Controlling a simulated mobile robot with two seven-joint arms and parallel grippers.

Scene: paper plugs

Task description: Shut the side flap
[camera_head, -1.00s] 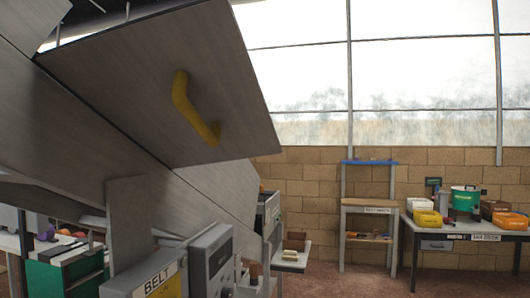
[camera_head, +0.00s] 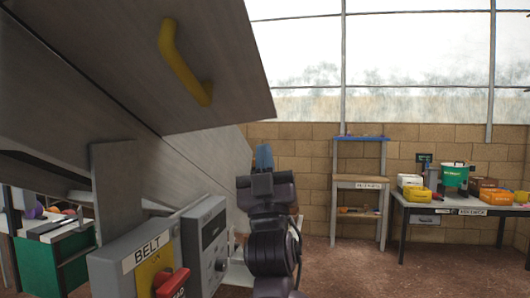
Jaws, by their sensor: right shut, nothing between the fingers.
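The side flap (camera_head: 130,70) is a grey metal panel with a yellow bar handle (camera_head: 184,62). It is raised and tilted on the grey machine (camera_head: 60,130) in the head view, standing out from the sloping body below it. My right gripper (camera_head: 264,158) has blue fingertips and points up, at the lower middle of the view. It is shut and empty, below and to the right of the flap and apart from the handle. My left gripper is not in view.
A control box marked BELT (camera_head: 150,250) with a red part (camera_head: 172,284) juts out at the lower front. A shelf stand (camera_head: 358,185) and a table (camera_head: 450,207) with tubs stand by the brick wall. The floor between is clear.

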